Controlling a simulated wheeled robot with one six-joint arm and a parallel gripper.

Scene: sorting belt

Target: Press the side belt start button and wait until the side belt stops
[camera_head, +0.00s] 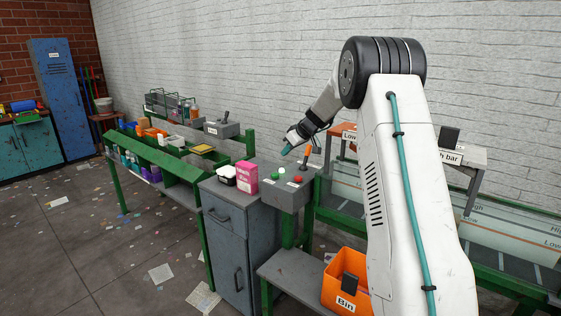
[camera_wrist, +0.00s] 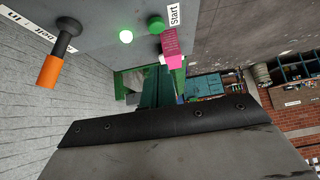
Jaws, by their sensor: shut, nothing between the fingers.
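The grey control box (camera_head: 283,196) stands at the middle of the head view. It carries a green start button (camera_head: 275,177) and a red button (camera_head: 298,179). In the wrist view the green button (camera_wrist: 157,23) sits beside a "Start" label (camera_wrist: 173,14). A small green lamp (camera_wrist: 126,36) glows next to it. A lever with an orange handle (camera_wrist: 50,70) also shows there, near a partly cut-off "Belt" label. My gripper (camera_head: 287,151) is shut and empty, above and behind the box, apart from the buttons in the head view.
The orange-handled lever (camera_head: 308,151) rises close to my gripper. A pink box (camera_head: 247,178) and a white container (camera_head: 227,174) stand on the cabinet left of the control box. An orange bin (camera_head: 337,293) is below, holding a dark item. A green-framed belt (camera_head: 165,155) runs left.

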